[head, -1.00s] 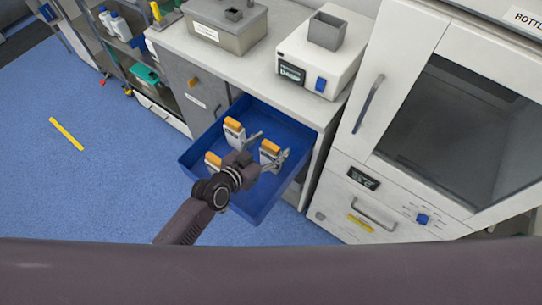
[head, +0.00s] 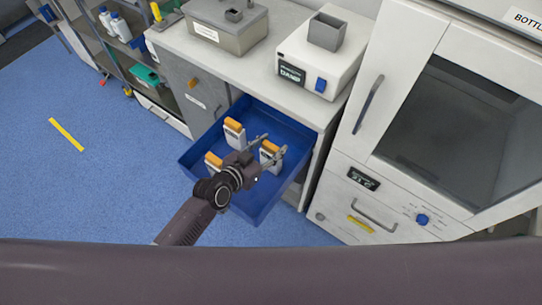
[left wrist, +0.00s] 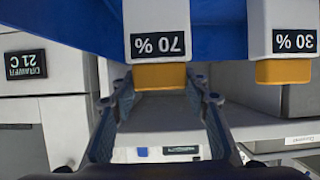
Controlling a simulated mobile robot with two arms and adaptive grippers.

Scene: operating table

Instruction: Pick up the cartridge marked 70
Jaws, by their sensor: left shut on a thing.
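The cartridge marked 70 % (left wrist: 158,20) is white with an orange cap and a black label, which reads upside down in the left wrist view. In the head view it appears to be the right-hand cartridge (head: 267,158) in the blue drawer. My left gripper (head: 270,146) reaches into the drawer from the left. Its two fingers (left wrist: 159,88) stand on either side of the orange cap, and it is shut on the 70 cartridge. The cartridge still looks upright in the drawer. My right gripper is not in view.
A cartridge marked 30 % (left wrist: 294,20) stands close beside it. The open blue drawer (head: 258,208) holds two other orange-capped cartridges, one at the back (head: 234,132) and one at the left (head: 213,162). A white cabinet (head: 345,200) stands right of the drawer.

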